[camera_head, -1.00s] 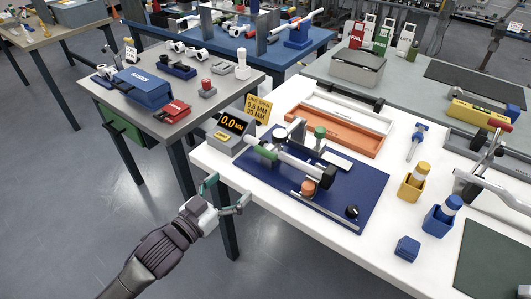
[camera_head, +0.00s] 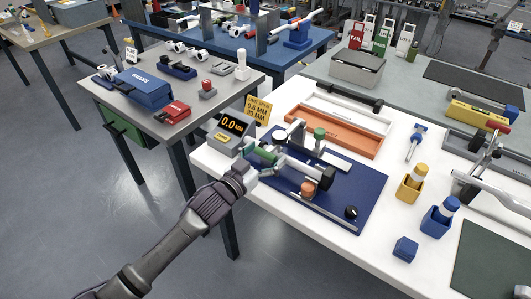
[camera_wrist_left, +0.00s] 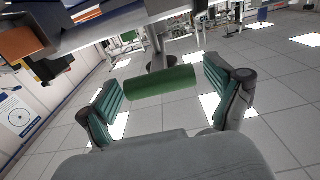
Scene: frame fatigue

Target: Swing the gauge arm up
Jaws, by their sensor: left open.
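The gauge fixture stands on a dark blue plate (camera_head: 350,187) on the white table. A green handle (camera_head: 264,154), which I take to be the gauge arm's grip, lies at its left end near the grey gauge display (camera_head: 229,126), which reads 0.0. My left gripper (camera_head: 263,166) is at this handle, open. In the left wrist view, the green handle (camera_wrist_left: 160,83) lies crosswise between the two green-padded fingers (camera_wrist_left: 165,98), with a gap at each end. The fingers partly hide the fixture in the head view. My right gripper is not in view.
A grey cylinder with a black end (camera_head: 327,178) and an orange knob (camera_head: 307,188) are close to the right of my gripper. A yellow sign (camera_head: 258,109) stands behind the display. An orange tray (camera_head: 334,135) lies behind the plate. Free floor is at the left front.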

